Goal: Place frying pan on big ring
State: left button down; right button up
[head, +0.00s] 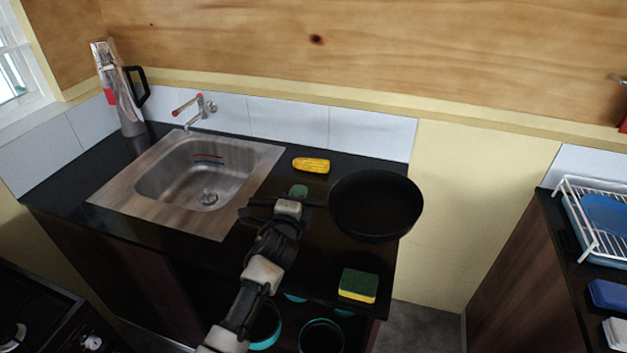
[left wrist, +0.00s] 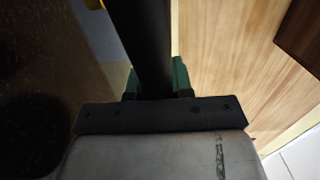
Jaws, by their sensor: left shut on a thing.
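A black frying pan (head: 376,205) is held above the dark counter, right of the sink, with its bowl pointing right. My left gripper (head: 298,194) is shut on the pan's handle. In the left wrist view the dark handle (left wrist: 148,40) runs between the green fingers of the gripper (left wrist: 156,82). A stove (head: 48,312) is at the lower left of the head view. One burner (head: 12,337) shows at its edge, cut off by the frame, and I cannot tell whether it is the big ring. My right gripper is not in view.
The counter (head: 62,187) holds a sink (head: 190,182), a tall grey jug (head: 127,105), a yellow corn-like item (head: 310,165) and a sponge (head: 358,285). Teal-rimmed pots (head: 321,336) stand below. A dish rack (head: 592,225) is on the right counter, past a floor gap.

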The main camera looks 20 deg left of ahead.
pick_arm(q)
jog(key=s+d+f+b, duration=0.1)
jog(key=s+b, duration=0.2)
jog(key=s, duration=2.3)
jog(key=shift+s+d+b, duration=0.3)
jog(key=shift+s+b, duration=0.05)
jog(key=shift+b, duration=0.05)
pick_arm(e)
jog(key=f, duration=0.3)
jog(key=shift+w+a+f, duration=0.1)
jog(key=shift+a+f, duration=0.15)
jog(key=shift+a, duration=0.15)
